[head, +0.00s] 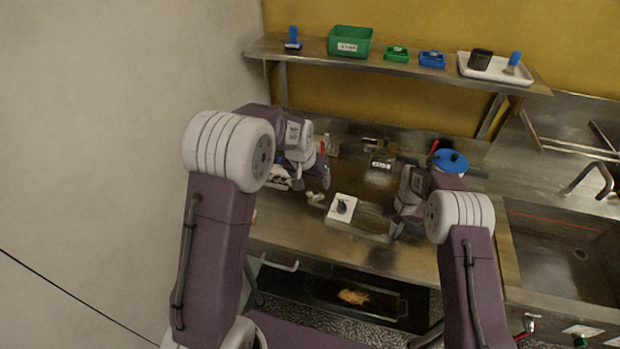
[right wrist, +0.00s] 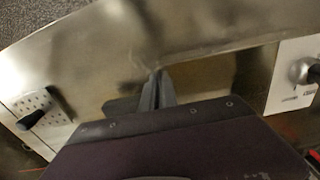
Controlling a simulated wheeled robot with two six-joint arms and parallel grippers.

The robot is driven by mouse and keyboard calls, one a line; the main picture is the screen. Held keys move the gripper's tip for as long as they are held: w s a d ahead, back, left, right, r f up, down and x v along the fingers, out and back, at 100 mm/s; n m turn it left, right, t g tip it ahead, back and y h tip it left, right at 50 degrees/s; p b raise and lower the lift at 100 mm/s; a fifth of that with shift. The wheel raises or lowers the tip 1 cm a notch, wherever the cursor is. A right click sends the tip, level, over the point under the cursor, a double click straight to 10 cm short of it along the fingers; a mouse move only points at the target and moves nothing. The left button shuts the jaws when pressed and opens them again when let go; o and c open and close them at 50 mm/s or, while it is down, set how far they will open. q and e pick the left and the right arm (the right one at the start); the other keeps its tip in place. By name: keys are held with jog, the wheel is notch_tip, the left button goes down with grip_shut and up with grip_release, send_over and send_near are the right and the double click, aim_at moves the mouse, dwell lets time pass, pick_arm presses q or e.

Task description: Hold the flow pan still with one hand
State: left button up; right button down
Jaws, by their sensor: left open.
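The flow pan, which I take to be the shallow metal pan (head: 350,232), lies near the front of the steel worktop. In the right wrist view its tan inside (right wrist: 225,80) shows right of my fingers. My right gripper (head: 393,232) is at the pan's right end. In the right wrist view its fingers (right wrist: 158,85) are close together at the pan's edge and look shut on it; the contact is partly hidden. My left gripper (head: 312,183) is open above the worktop's left part, behind the pan and apart from it.
A shelf (head: 420,72) with trays runs along the wall. An open bay (head: 330,296) lies below the worktop.

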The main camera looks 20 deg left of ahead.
jog(key=c, duration=1.6)
grip_release()
